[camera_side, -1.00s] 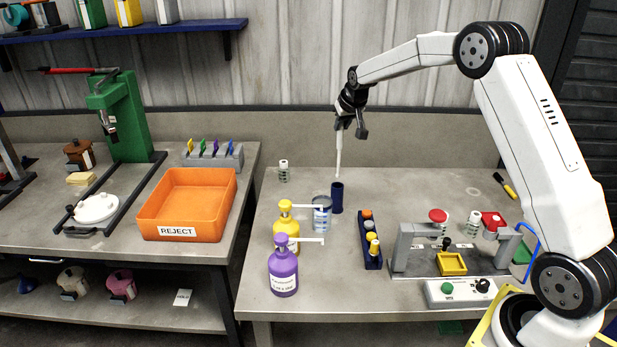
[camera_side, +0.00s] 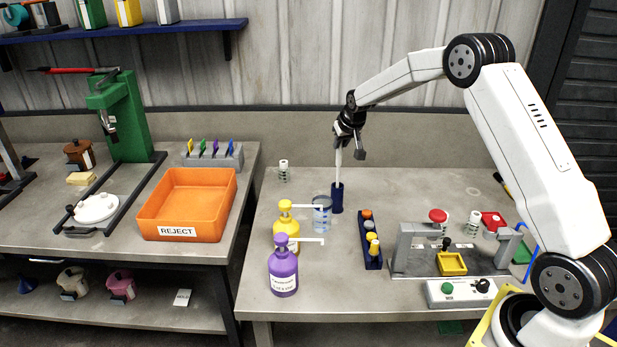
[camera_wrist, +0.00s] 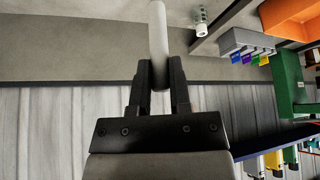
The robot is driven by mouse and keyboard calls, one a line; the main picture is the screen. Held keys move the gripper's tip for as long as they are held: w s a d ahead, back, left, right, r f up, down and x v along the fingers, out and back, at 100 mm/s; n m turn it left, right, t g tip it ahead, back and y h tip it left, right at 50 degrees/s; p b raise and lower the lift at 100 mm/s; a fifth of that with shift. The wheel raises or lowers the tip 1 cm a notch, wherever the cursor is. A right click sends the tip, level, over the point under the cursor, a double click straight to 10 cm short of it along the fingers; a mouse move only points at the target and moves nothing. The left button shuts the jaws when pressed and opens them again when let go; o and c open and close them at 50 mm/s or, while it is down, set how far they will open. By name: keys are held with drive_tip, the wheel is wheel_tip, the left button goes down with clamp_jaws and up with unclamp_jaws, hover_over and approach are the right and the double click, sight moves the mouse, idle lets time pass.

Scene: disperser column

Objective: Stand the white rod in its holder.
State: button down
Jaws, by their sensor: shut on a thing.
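The white rod (camera_side: 338,168) is upright in the side view, with its lower end at the mouth of the dark blue cylindrical holder (camera_side: 337,202). The tip looks to be just inside the holder, but I cannot tell how deep. My gripper (camera_side: 349,146) is above the holder and shut on the upper part of the rod. In the wrist view the white rod (camera_wrist: 158,40) stands between the two black fingers of my gripper (camera_wrist: 159,80). The holder is out of sight in the wrist view.
A clear beaker (camera_side: 321,214) stands close left of the holder. Yellow (camera_side: 287,230) and purple (camera_side: 283,268) pump bottles stand in front left. A dark blue rack (camera_side: 371,242) with small vials is front right. A grey station (camera_side: 445,255) stands further right. The table behind the holder is clear.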

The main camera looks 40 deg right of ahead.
drive_tip(key=shift+f, duration=2.75)
unclamp_jaws()
drive_tip(key=shift+r, duration=0.15)
wheel_tip(320, 180, up, 7)
hover_over(340, 158)
drive_tip(key=shift+s, duration=0.1)
idle(0.4)
